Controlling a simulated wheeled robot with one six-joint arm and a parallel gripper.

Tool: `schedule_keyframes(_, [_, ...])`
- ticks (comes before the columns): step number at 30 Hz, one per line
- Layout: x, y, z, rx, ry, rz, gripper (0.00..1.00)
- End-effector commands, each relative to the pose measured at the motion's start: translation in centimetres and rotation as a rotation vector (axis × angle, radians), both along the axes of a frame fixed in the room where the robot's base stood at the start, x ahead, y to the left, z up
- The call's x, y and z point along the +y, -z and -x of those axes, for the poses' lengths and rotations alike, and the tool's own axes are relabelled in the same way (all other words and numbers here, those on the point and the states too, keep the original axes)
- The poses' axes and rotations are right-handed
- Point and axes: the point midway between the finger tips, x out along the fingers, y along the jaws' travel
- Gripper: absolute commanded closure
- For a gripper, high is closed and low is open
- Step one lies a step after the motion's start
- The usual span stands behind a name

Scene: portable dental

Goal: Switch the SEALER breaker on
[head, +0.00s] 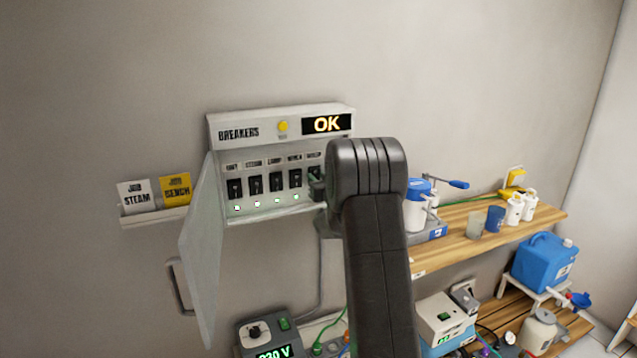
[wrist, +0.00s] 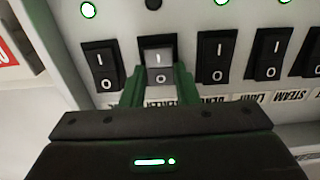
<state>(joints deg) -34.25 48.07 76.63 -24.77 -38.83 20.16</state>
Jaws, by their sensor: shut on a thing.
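The breaker box (head: 280,125) hangs on the wall with its row of black rocker switches facing out. In the wrist view, upside down, my gripper (wrist: 158,86) has its green fingers on both sides of one rocker, the SEALER breaker (wrist: 158,62). Its label is partly hidden, but it sits beside the BENCH rocker (wrist: 213,58). The SEALER rocker's face looks lighter and differently tilted from its neighbours. Its indicator lamp (wrist: 153,4) is dark; the other visible lamps are green. In the head view my arm hides the box's right end.
The box's grey door (head: 202,255) hangs open on the left. The box's display (head: 327,124) reads OK. STEAM and BENCH cards (head: 134,196) stand in a wall holder. A wooden shelf (head: 455,237) with bottles and cups is at right.

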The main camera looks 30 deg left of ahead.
Motion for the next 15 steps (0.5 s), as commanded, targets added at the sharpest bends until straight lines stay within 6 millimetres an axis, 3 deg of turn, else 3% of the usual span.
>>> schedule_keyframes(15, [-0.01,0.92,0.0,-0.096,0.0,-0.111,0.95])
